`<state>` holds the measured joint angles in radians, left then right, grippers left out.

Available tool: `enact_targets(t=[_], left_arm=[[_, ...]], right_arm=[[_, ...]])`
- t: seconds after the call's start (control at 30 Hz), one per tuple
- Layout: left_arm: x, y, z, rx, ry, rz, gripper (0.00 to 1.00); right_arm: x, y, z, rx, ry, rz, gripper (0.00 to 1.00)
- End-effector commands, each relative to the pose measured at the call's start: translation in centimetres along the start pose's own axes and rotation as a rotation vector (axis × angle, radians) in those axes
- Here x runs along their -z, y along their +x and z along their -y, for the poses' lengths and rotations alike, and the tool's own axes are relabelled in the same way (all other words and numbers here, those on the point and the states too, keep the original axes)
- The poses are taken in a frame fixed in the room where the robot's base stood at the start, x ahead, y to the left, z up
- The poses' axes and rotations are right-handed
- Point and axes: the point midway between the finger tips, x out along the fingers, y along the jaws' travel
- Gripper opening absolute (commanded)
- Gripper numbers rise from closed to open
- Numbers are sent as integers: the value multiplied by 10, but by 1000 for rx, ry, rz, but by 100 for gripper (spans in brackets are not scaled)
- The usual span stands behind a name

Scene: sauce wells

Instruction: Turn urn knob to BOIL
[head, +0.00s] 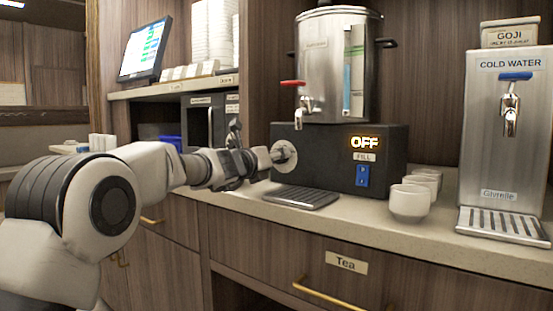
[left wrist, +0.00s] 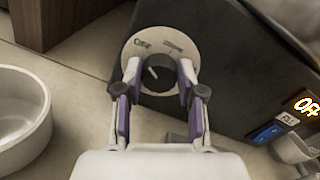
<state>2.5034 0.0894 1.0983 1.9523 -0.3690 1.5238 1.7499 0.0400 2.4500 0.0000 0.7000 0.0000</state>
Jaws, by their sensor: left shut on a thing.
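The urn (head: 337,62) is a steel cylinder on a dark base (head: 330,143); the lit display (head: 364,142) on its front reads OFF. The black knob (left wrist: 158,73) sits on a round pale dial plate (left wrist: 150,47), also visible at the base's left in the head view (head: 285,154). The dial's printed words are too blurred to read surely. The knob's white pointer mark tilts to the upper left in the left wrist view. My left gripper (head: 265,161) is shut on the knob, one finger on each side (left wrist: 158,80). My right gripper is not in view.
A blue FILL switch (head: 362,176) is on the base's front. A drip tray (head: 300,197) lies before it. White cups (head: 410,203) stand to the right, beside the cold water dispenser (head: 505,130). A white bowl (left wrist: 22,108) is left of my gripper in the wrist view.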

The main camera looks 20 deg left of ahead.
Motion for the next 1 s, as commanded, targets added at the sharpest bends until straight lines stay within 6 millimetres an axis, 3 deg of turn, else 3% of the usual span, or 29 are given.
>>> enact_targets(t=[0.37,1.0], left_arm=[[3,0,-1,5,200,13,4],[4,0,0,20,800,45,4]], right_arm=[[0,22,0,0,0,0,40],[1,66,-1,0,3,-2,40]])
